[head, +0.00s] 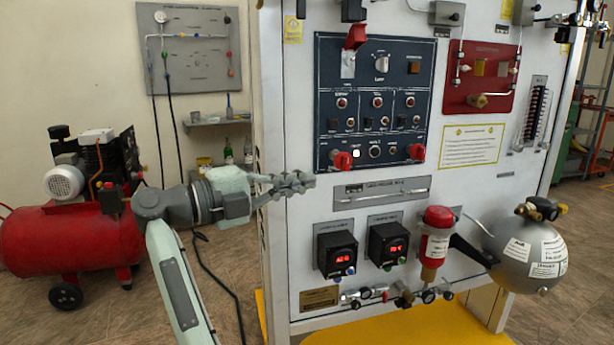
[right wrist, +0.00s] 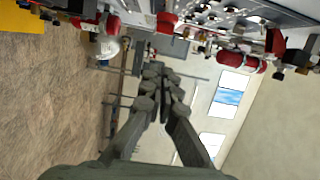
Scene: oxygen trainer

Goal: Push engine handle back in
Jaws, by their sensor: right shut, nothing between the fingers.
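A white panel (head: 450,180) stands in front of me. Several parts could be the engine handle, and I cannot tell which is: a red handle (head: 356,37) at the top of the dark blue control panel (head: 400,70), a silver bar (head: 385,197) on a grey plate, or red knobs (head: 342,160) low on the control panel. My right gripper (head: 305,181) is shut and empty at the panel's left part, below the left red knob and left of the silver bar; contact cannot be told. Its fingers show in the right wrist view (right wrist: 165,82). My left gripper is not in view.
Below are two black display boxes (head: 337,252), a red cylinder (head: 436,232) and a grey sphere (head: 525,250) with a black arm, jutting from the panel. A red compressor (head: 70,238) stands at left. Some floor (head: 125,310) is open between it and the panel.

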